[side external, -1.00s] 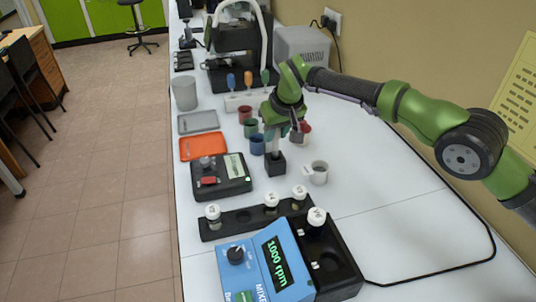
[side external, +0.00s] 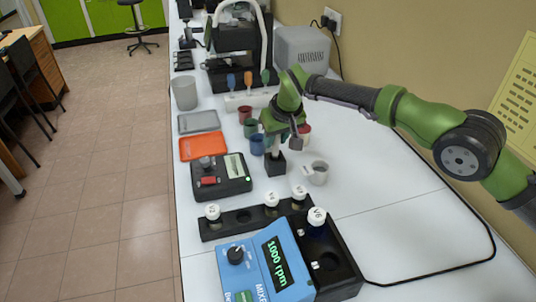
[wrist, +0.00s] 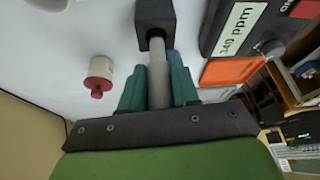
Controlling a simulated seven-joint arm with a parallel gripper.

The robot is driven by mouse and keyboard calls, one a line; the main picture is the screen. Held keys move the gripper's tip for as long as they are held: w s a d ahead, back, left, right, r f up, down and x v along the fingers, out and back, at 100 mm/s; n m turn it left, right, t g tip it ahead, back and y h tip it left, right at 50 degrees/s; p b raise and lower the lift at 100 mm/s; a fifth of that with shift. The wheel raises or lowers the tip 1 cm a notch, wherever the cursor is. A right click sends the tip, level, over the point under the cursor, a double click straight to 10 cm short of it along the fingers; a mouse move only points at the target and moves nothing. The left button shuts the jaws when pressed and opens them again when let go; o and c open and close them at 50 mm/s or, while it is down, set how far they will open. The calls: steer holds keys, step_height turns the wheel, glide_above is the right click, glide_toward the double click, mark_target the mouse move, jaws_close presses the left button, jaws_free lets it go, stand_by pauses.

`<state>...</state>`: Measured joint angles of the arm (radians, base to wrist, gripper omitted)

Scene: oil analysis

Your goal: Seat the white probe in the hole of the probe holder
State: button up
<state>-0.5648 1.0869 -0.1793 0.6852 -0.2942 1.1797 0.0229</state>
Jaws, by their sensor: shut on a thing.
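The white probe (wrist: 158,80) is a pale cylinder between the two teal fingers of my gripper (wrist: 159,88) in the wrist view. My gripper is shut on it. The probe's far end meets the black block of the probe holder (wrist: 155,14). In the side external view the probe (side external: 276,147) stands close above the small black holder (side external: 275,165), with my gripper (side external: 277,133) over it. The end of the probe and the hole are hidden, so I cannot tell how deep it sits.
A grey-white cup (side external: 318,174) stands just right of the holder. Blue (side external: 257,146), green and red cups are close on the left and behind. A black meter (side external: 221,178) lies to the left. A black vial rack (side external: 240,222) and blue mixer (side external: 262,268) are in front.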

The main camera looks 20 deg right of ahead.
steer(key=shift+f, duration=1.05)
steer(key=o, duration=1.4)
steer(key=shift+r, duration=3.55)
